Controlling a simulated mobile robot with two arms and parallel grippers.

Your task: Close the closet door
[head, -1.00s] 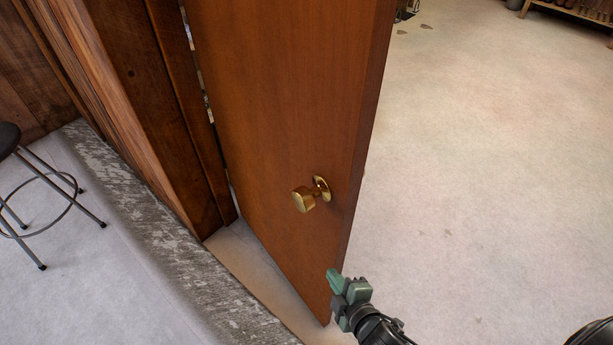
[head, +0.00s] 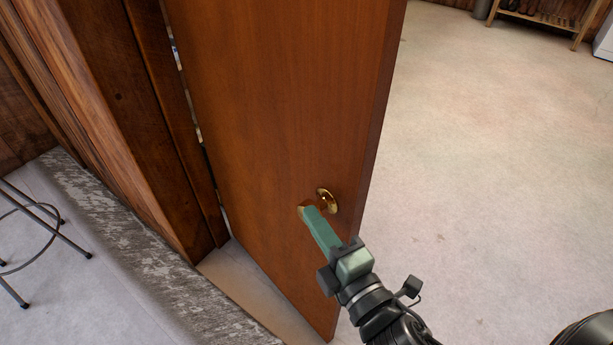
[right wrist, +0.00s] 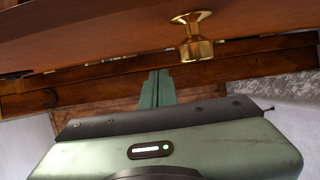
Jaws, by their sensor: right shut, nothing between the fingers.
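The closet door (head: 275,120) is a brown wooden panel standing open, hinged on its left side to the dark wooden frame (head: 160,130). Its brass knob (head: 327,200) is partly hidden behind my right gripper (head: 309,212) in the head view. In the right wrist view the brass knob (right wrist: 194,48) shows whole, to the right of the fingers. The right gripper's green fingers (right wrist: 157,85) are shut and empty. They point toward the door, beside the knob; I cannot tell if they touch it. My left gripper is not in view.
A grey weathered threshold strip (head: 150,255) runs along the floor at the left. A stool (head: 35,235) stands beyond it at the far left. Open pale floor (head: 480,150) lies right of the door, with a wooden rack (head: 540,17) at the back.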

